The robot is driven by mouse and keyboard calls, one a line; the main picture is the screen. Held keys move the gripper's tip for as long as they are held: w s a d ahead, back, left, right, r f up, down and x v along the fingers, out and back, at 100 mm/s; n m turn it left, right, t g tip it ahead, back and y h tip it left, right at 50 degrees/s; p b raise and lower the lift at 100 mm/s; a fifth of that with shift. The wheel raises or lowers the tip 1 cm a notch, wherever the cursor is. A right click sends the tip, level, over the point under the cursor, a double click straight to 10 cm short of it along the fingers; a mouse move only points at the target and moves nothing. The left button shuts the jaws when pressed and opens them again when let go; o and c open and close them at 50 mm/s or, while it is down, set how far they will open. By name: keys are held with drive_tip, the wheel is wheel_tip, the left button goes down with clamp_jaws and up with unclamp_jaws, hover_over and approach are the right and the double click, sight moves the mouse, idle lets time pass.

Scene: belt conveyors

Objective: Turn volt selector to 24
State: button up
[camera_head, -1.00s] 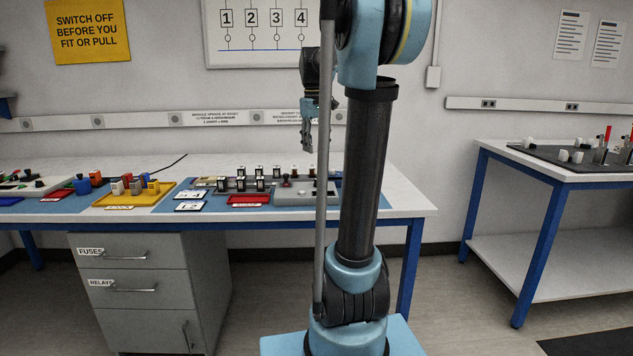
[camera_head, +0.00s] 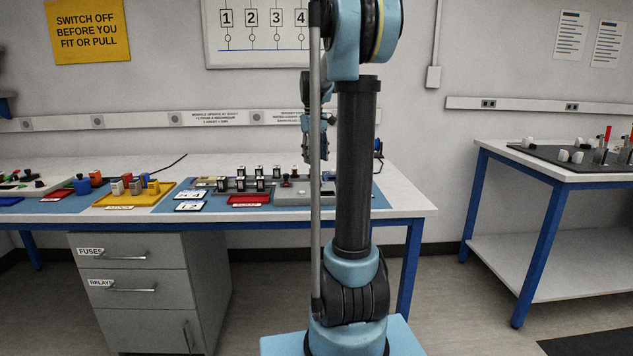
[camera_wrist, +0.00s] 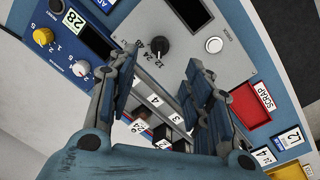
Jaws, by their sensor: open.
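The volt selector is a black knob (camera_wrist: 160,46) on a grey panel (camera_wrist: 183,72) in the wrist view. Small numbers, among them 12 and 24, are printed beside it; I cannot tell which one it points to. My gripper (camera_wrist: 161,62) is open and empty, its two fingers apart on either side of the knob in the picture. It seems to hang above the panel without touching it. In the head view my gripper (camera_head: 311,152) is over the back of the bench, partly hidden by my arm, and the grey box (camera_head: 296,197) stands below it.
A white button (camera_wrist: 214,45) and a dark display sit on the same panel. Another panel with a yellow knob (camera_wrist: 43,36) and a white knob (camera_wrist: 80,68) is at left. A red SCRAP tray (camera_wrist: 250,106) is at right. A yellow tray (camera_head: 133,198) holds coloured parts.

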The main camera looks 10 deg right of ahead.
sight(318, 183)
drive_tip(key=f, duration=0.9)
drive_tip(key=shift+w+d+f, duration=0.1)
drive_tip(key=shift+d+f, duration=0.1)
drive_tip(key=shift+d, duration=0.1)
drive_tip(key=c, duration=1.1)
